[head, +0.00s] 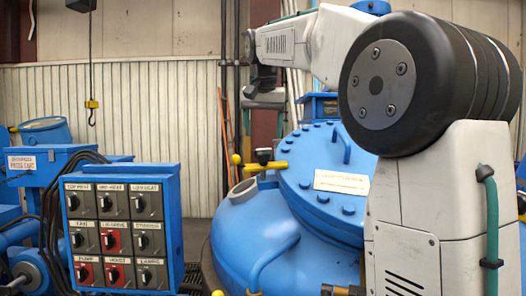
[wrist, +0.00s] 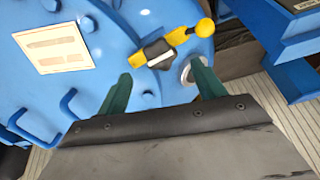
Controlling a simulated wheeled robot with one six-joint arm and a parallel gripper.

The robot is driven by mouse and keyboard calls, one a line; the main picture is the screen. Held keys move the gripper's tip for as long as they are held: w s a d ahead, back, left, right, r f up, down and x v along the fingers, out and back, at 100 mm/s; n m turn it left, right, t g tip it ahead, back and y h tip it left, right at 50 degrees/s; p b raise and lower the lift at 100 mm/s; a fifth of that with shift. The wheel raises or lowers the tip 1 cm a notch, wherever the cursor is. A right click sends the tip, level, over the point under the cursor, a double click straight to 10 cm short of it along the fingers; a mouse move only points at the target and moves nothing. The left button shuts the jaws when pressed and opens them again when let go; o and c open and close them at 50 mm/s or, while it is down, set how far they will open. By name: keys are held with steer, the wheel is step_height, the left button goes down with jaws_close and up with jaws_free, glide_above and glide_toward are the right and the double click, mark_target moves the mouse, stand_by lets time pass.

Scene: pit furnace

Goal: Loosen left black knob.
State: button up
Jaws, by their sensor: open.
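A black knob (head: 263,156) sits on a yellow clamp bar (head: 268,167) at the left edge of the blue furnace lid (head: 310,182). In the wrist view the same black knob (wrist: 158,52) has a pale stripe across its top, and the yellow bar (wrist: 180,36) ends in a ball. My gripper (wrist: 160,69) is open and empty. Its two green fingers are spread on either side below the knob in the picture, apart from it. In the head view my wrist hangs above the knob, and the fingers are hard to make out.
A blue control box (head: 122,228) with several switches stands at the left. Lid handles (head: 341,145) and bolts stick up. A yellow hoist hook (head: 92,104) hangs at the back left.

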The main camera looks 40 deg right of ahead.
mark_target(264, 149)
steer(key=x, duration=0.7)
steer(key=shift+w+d+f, duration=0.1)
steer(key=c, duration=1)
